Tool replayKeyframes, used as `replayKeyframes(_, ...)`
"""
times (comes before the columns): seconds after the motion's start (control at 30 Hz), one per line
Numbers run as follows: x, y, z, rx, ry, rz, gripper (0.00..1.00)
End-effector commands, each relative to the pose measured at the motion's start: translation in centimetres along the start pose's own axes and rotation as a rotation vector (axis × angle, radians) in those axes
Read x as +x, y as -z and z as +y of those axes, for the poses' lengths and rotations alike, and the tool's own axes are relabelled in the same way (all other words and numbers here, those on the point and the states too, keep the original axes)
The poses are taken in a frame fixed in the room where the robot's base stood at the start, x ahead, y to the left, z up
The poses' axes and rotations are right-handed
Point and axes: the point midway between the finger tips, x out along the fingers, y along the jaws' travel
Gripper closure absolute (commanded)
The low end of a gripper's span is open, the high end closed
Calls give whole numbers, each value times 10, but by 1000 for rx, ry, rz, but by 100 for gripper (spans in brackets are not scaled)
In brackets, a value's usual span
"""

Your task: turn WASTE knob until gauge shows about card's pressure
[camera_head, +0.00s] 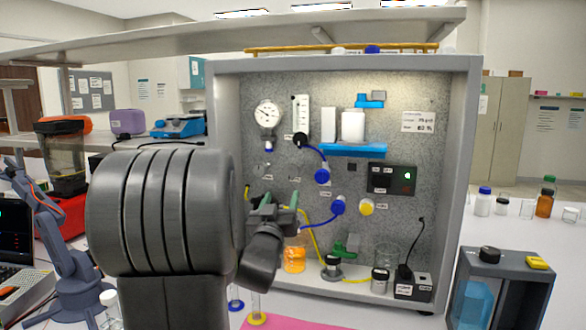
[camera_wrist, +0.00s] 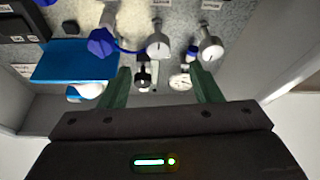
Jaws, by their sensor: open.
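A round white gauge (camera_head: 268,114) with a dark needle is at the panel's upper left; its reading is too small to tell. It also shows between my fingers in the wrist view (camera_wrist: 180,81). A white card (camera_head: 418,122) is at the upper right, its print not clearly legible. My gripper (camera_head: 280,199) is open and empty in front of the panel's lower left; its green fingers also show in the wrist view (camera_wrist: 161,78). Two silver-faced round knobs (camera_wrist: 159,46) (camera_wrist: 210,46) lie beyond the fingertips, apparently untouched. I cannot read which one is WASTE.
A blue knob (camera_head: 322,176) with a blue tube, a blue shelf (camera_head: 352,150) and a black display box (camera_head: 391,178) are right of the gripper. An orange-filled beaker (camera_head: 294,258) stands below. The grey cabinet's side walls (camera_head: 468,150) frame the panel.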

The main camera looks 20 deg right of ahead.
Motion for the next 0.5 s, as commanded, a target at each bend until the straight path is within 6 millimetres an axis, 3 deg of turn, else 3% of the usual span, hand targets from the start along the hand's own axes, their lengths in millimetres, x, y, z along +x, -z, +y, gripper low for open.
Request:
replayKeyframes(0.17,14,2,2,-3,-11,9,42)
replayKeyframes(0.5,84,4,3,-2,-9,8,42)
